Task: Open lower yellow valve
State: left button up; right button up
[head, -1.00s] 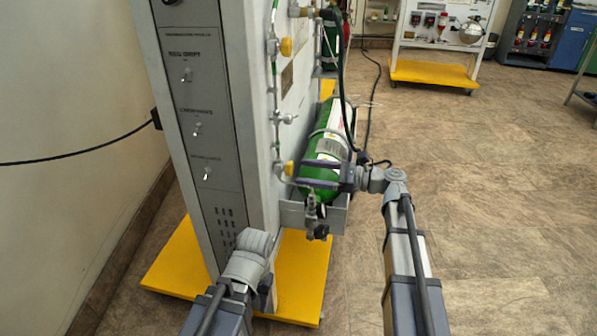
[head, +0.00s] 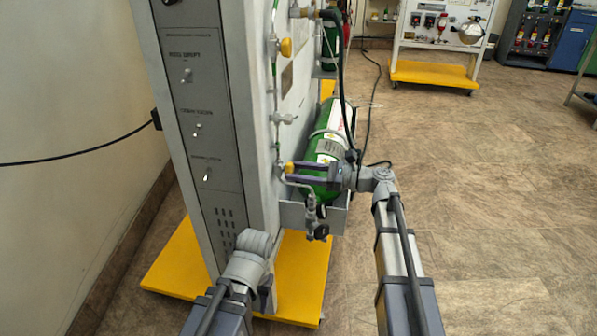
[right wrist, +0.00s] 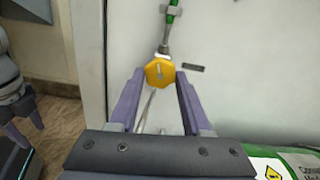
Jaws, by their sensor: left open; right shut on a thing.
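The lower yellow valve (head: 289,167) is a small knob on the side of the tall grey panel (head: 252,120). In the right wrist view the yellow valve (right wrist: 159,72) appears eight-sided and sits between the fingertips. My right gripper (head: 292,172) reaches in from the right and is shut on this valve; its fingers touch the knob on both sides. An upper yellow valve (head: 286,47) sits higher on the same panel. My left gripper (head: 265,291) is low in front of the panel, open and apart from the valves; its fingers are mostly hidden by its wrist.
The yellow base (head: 300,285) juts out below.

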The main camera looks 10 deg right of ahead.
grip_shut()
jog(key=n, duration=0.5)
jog(key=shift+n, duration=0.4)
jog(key=o, duration=0.7)
grip_release()
jog(key=shift+v, duration=3.9)
